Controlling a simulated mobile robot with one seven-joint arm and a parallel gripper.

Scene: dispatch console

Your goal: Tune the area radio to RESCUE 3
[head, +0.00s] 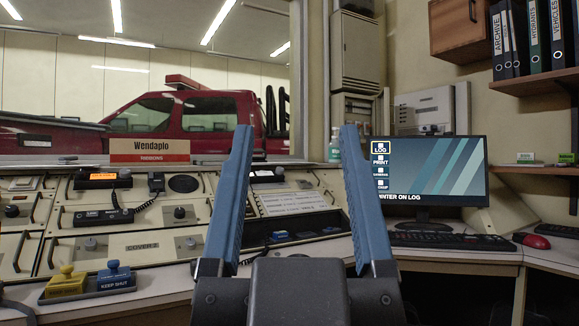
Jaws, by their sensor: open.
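My gripper (297,140) is open and empty, its two blue fingers upright and wide apart in front of the console. No label reading area radio or RESCUE 3 can be made out. On the sloped console (60,235), a black unit with an orange label (102,177) sits at the upper left. Another black unit (265,176) is partly hidden behind the left finger.
A shelf of binders (535,40) hangs above.

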